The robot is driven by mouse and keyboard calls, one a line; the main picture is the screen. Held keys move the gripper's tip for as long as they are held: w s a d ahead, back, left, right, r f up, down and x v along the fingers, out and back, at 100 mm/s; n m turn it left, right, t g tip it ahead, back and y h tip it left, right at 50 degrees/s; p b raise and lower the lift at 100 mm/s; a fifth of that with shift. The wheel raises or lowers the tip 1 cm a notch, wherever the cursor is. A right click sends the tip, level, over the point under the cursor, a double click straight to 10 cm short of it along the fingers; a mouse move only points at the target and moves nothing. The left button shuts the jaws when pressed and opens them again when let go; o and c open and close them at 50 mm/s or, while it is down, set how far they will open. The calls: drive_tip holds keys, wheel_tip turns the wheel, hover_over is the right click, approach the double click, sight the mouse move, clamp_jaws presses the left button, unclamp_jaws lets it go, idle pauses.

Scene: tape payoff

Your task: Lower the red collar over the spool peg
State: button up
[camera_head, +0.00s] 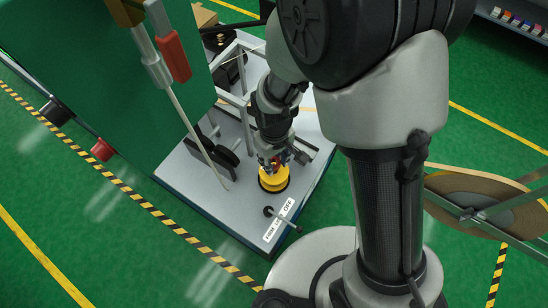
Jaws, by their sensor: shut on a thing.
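A yellow round spool (273,181) sits on the grey deck near its front right edge. My gripper (273,163) is directly above the spool, pointing down, close to its top. A small red part, the red collar (284,158), shows between the fingers, and the gripper is shut on it. The fingers and the collar cover the spool's centre, so the spool peg is hidden. I cannot tell whether the collar is around the peg or above it.
A big green panel (95,60) stands left of my arm, with a red handle (172,55) and a thin rod. A black-knobbed lever (268,211) and a white label (278,221) are in front of the spool. A large tan reel (465,190) is at right.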

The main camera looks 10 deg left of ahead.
drive_tip(key=shift+f+b, duration=1.15)
drive_tip(key=shift+f, duration=0.4)
drive_tip(key=o, duration=1.1)
drive_tip(key=shift+o, duration=0.2)
drive_tip(key=shift+r, duration=0.1)
wheel_tip(320, 180, up, 12)
